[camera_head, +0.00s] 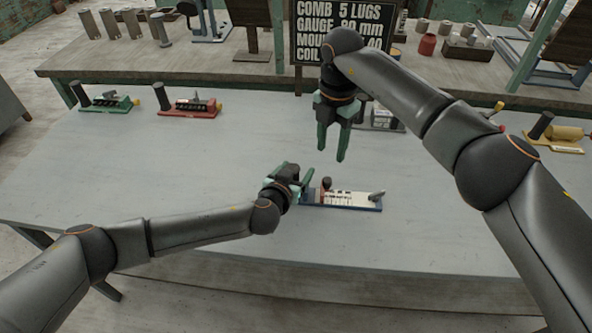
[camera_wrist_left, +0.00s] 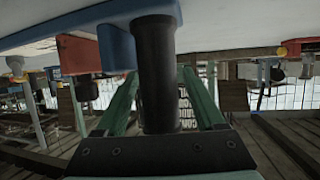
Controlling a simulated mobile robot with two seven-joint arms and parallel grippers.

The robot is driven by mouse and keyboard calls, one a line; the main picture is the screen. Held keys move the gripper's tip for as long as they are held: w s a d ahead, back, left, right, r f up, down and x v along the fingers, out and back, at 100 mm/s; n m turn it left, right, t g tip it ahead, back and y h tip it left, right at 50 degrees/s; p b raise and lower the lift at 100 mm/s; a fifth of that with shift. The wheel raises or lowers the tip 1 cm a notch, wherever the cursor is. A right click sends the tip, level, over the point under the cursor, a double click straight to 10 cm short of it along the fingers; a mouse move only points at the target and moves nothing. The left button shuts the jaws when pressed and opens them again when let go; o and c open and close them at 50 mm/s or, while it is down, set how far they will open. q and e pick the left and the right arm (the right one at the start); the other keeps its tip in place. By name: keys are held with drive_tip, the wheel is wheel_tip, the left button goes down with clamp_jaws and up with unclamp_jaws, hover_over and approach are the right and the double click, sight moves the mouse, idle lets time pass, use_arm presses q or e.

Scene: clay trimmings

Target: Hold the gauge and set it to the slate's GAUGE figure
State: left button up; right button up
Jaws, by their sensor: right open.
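The gauge has a blue base (camera_head: 345,207), a white scale plate, a small reddish-brown part with a dark knob (camera_head: 326,185) near its left end and a grey piece at its right end. My left gripper (camera_head: 297,182) is at its left end. In the left wrist view, the black upright handle (camera_wrist_left: 155,75) stands between the green fingers (camera_wrist_left: 157,105), with gaps on both sides. The slate (camera_head: 335,30) reads GAUGE, apparently 80 mm; its lower part is partly covered by my right arm. My right gripper (camera_head: 334,140) is open and empty above the table, behind the gauge.
A green-based tool (camera_head: 105,103) and a red-based tool (camera_head: 190,108) lie at the back left of the grey table (camera_head: 130,190). Another tool (camera_head: 380,120) is partly behind my right arm; one with a yellow roller (camera_head: 565,133) is far right. The table's left middle is clear.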

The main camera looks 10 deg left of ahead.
use_arm(q)
clamp_jaws()
idle(0.3)
idle(0.4)
